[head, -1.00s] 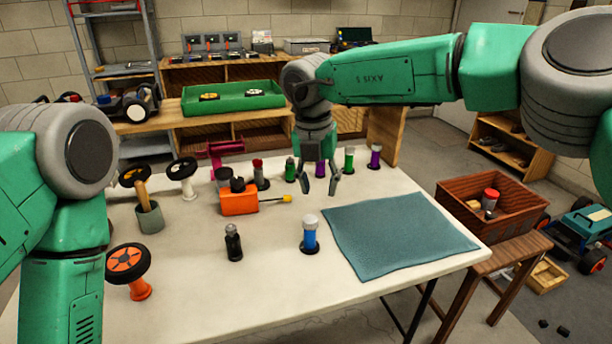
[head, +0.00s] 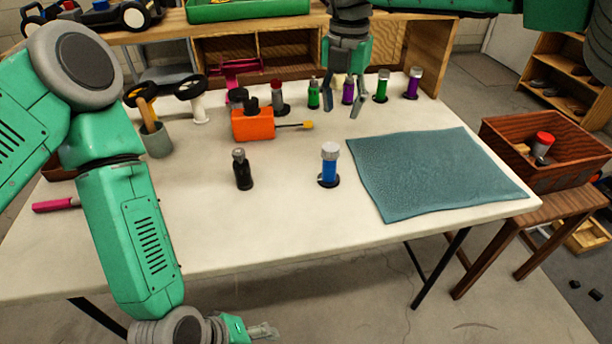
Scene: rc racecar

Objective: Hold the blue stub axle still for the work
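The blue stub axle (head: 329,170), a blue cylinder with a grey top, stands upright on a dark round base near the front middle of the white table (head: 285,215). My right gripper (head: 343,107) is behind it at the back of the table, pointing down. Its two fingers are apart with nothing visible between them, and it does not touch the axle. My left gripper (head: 258,331) is low at the bottom edge of the picture, in front of the table and away from the axle. Its fingers are too small to tell open from shut.
A black cylinder (head: 242,171) stands left of the axle, and a teal mat (head: 430,172) lies to its right. An orange box-shaped tool (head: 253,124) and several coloured cylinders stand behind. A brown crate (head: 545,180) is on a side stand. The table front is mostly clear.

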